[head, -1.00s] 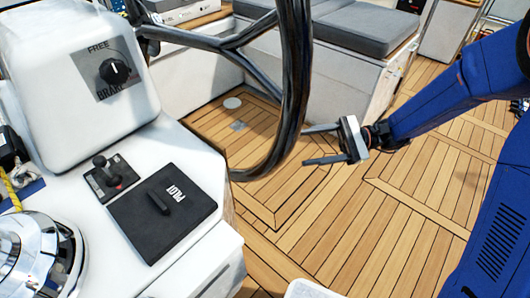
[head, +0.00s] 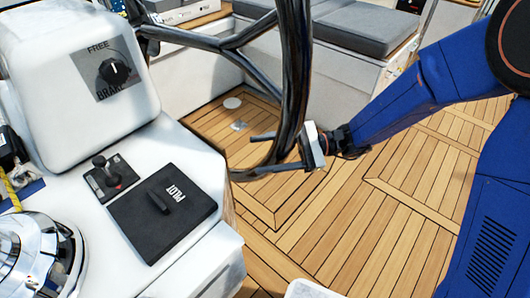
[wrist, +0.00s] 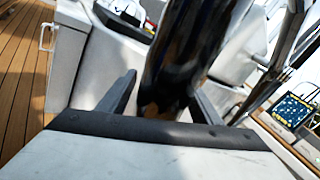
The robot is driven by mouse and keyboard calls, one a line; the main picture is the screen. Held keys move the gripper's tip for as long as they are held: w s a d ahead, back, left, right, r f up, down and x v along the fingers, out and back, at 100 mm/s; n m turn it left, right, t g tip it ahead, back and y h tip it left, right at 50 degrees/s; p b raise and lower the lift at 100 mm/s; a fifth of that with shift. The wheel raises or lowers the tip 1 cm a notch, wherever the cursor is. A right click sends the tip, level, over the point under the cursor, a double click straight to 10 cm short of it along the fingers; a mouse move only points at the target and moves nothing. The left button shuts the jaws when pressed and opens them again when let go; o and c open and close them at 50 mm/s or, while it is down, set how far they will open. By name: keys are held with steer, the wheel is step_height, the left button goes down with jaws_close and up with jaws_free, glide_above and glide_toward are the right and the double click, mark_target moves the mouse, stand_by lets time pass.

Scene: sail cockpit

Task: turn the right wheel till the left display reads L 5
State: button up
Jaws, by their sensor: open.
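The right wheel's dark rim (head: 296,60) curves down through the middle of the head view, with its spokes running to the upper left. My gripper (head: 258,155) is at the lower part of the rim, reaching in from the right. Its two fingers are open, one on each side of the rim. In the wrist view the rim (wrist: 183,50) stands between the fingers, close to the palm, with gaps beside it. Whether a finger touches it I cannot tell. No display reading can be made out in either view.
A white pedestal at left carries a FREE/BRAKE knob (head: 114,71), a small lever (head: 104,172) and a black PILOT cover (head: 163,208). A shiny winch (head: 35,255) is at the lower left. Grey-cushioned benches (head: 355,38) stand behind. The teak floor (head: 345,235) is clear.

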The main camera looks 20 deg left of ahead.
mark_target(261, 165)
steer(key=shift+c, duration=0.4)
steer(key=c, duration=1.4)
steer(key=shift+o, duration=0.2)
steer(key=shift+n+g+y, duration=0.3)
steer(key=shift+n+y, duration=0.1)
steer(key=shift+n, duration=0.3)
steer(key=shift+w+a+f, duration=0.1)
steer(key=shift+a+f, duration=0.4)
steer(key=shift+f, duration=0.7)
steer(key=shift+w+a+f, duration=0.1)
steer(key=shift+a+f, duration=0.4)
steer(key=shift+f, duration=0.7)
steer(key=shift+w+a+f, duration=0.1)
steer(key=shift+a+f, duration=0.4)
steer(key=shift+f, duration=0.7)
steer(key=o, duration=1.4)
steer(key=shift+o, duration=0.2)
steer(key=shift+d, duration=0.1)
steer(key=v, duration=1.7)
steer(key=shift+w, duration=0.2)
steer(key=shift+d+r, duration=0.1)
steer(key=shift+d, duration=0.05)
